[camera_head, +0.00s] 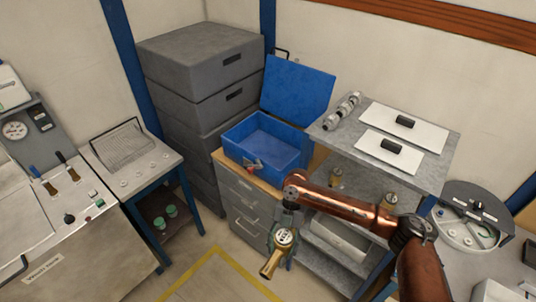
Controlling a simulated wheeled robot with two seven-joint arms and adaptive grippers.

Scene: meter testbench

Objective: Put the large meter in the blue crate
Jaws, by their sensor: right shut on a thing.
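The large meter (269,268), brass with a round white dial, hangs tilted in my right gripper (284,231). The right gripper points down and is shut on it; the fingers are partly hidden. The meter is in front of the drawer cabinet, apart from it, below and right of the blue crate in the picture. The blue crate (236,168) stands on the cabinet, its lid (298,88) raised at the back. Its visible inside looks empty. My left gripper is not in view.
The drawer cabinet (243,207) has a wooden top. A grey shelf unit (440,173) stands to its right, with smaller brass fittings (336,179) on a lower level. Grey stacked boxes (190,60) are behind left. Floor with yellow tape (215,258) is clear.

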